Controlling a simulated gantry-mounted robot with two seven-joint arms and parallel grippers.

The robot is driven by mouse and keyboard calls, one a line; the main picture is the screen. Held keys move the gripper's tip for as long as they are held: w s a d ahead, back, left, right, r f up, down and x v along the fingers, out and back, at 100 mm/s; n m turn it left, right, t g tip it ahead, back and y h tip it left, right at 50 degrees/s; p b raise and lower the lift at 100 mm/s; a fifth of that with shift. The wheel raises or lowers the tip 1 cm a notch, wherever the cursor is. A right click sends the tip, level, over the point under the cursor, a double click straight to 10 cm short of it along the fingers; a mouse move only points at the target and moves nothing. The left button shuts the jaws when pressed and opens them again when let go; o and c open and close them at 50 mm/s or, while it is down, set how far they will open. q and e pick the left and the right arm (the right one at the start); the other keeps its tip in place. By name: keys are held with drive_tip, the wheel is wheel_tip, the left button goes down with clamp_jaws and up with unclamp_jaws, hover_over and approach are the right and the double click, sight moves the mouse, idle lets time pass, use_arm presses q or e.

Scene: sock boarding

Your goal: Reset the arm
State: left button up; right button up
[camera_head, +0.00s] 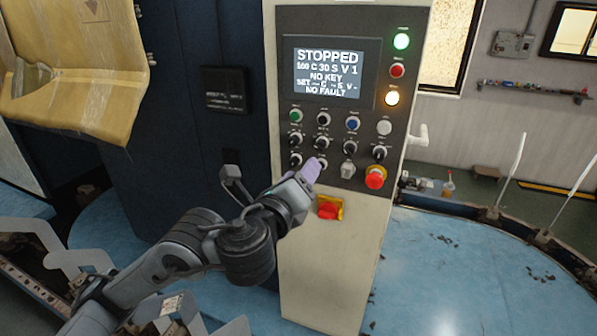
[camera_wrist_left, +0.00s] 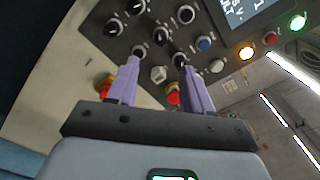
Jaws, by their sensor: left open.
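My left gripper (camera_head: 312,172) is in front of the lower part of the control panel (camera_head: 343,110) in the head view. In the left wrist view its two purple fingers (camera_wrist_left: 158,85) are apart, with nothing between them but a view of the panel. A light-coloured knob (camera_wrist_left: 158,74) shows between the fingers, farther off. I cannot tell whether a fingertip touches the panel. The screen (camera_head: 328,72) reads STOPPED, NO KEY and NO FAULT. My right gripper is not in view.
A red emergency button (camera_head: 375,178) is at the panel's lower right. A red switch on a yellow plate (camera_head: 329,208) is below the gripper. Green (camera_head: 401,41) and amber (camera_head: 392,98) lamps are lit. A blue round table (camera_head: 455,265) with dark debris lies right.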

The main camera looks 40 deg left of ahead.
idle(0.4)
use_arm(q)
drive_tip(key=s+d+f+n+g+h, duration=0.1)
drive_tip(key=s+d+f+g, duration=0.15)
drive_tip(key=f, duration=0.85)
drive_tip(key=s+d+f+g+h, duration=0.2)
drive_tip(key=s+d+f, duration=0.1)
drive_tip(key=f, duration=0.7)
drive_tip(key=s+d+f+n+g+h, duration=0.1)
drive_tip(key=s+d+f+g, duration=0.2)
drive_tip(key=f, duration=0.8)
drive_tip(key=s+d+f+n+g+h, duration=0.1)
drive_tip(key=s+f+n+g, duration=0.2)
drive_tip(key=s+f+n, duration=0.5)
drive_tip(key=s+d+f+n+g+h, duration=0.1)
drive_tip(key=s+f+n+g, duration=0.3)
drive_tip(key=s+n, duration=0.5)
wheel_tip(320, 180, up, 21)
drive_tip(key=a+n+p, duration=0.1)
drive_tip(key=n+p, duration=0.2)
drive_tip(key=p, duration=1.9)
drive_tip(key=shift+s+r+t, duration=0.15)
drive_tip(key=shift+s+t, duration=0.25)
drive_tip(key=shift+t, duration=0.05)
